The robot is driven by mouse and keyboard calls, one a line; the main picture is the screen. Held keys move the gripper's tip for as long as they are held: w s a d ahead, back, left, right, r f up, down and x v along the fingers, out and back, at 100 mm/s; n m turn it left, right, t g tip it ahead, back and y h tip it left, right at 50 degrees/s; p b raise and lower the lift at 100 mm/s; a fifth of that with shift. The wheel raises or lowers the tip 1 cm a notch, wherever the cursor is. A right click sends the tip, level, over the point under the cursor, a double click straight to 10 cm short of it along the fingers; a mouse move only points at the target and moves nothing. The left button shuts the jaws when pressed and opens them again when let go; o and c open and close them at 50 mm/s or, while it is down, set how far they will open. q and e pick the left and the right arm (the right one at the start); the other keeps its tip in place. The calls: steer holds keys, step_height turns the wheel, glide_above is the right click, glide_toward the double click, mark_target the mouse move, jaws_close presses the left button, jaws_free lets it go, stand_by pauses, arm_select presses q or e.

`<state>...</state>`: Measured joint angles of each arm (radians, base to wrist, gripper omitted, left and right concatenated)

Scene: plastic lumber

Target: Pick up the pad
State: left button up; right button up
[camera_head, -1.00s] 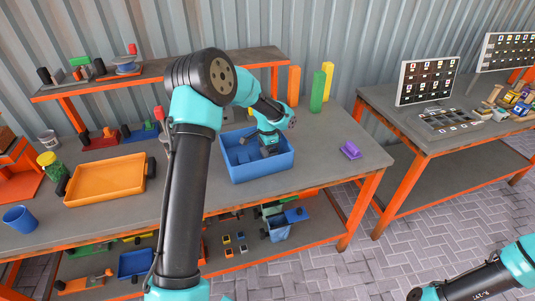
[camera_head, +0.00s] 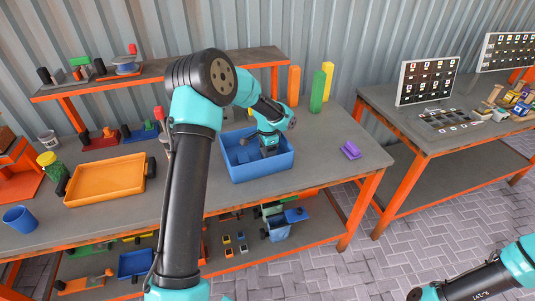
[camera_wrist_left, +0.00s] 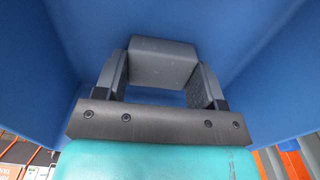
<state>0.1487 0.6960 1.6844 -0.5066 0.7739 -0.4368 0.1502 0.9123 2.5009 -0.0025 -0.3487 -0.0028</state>
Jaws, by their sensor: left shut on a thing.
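My left gripper (camera_head: 268,150) reaches down into the blue bin (camera_head: 258,173) on the workbench. In the left wrist view my left gripper (camera_wrist_left: 162,85) is shut on a dark grey block (camera_wrist_left: 163,65), which I take to be the pad. The block sits between the two fingertips, with blue bin walls around it. In the head view the gripper mostly hides this block. My right gripper is out of view; only part of my right arm shows at the lower right.
An orange tray (camera_head: 105,180) lies left of the bin. A purple piece (camera_head: 350,150) lies on the bench to the right. Green (camera_head: 318,92), orange (camera_head: 293,86) and yellow (camera_head: 327,76) blocks stand behind. The bench between bin and purple piece is clear.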

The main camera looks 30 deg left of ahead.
arm_select(q)
steer(key=shift+c, duration=0.7)
steer(key=shift+r, duration=0.1)
step_height(320, 180, up, 10)
stand_by(0.6)
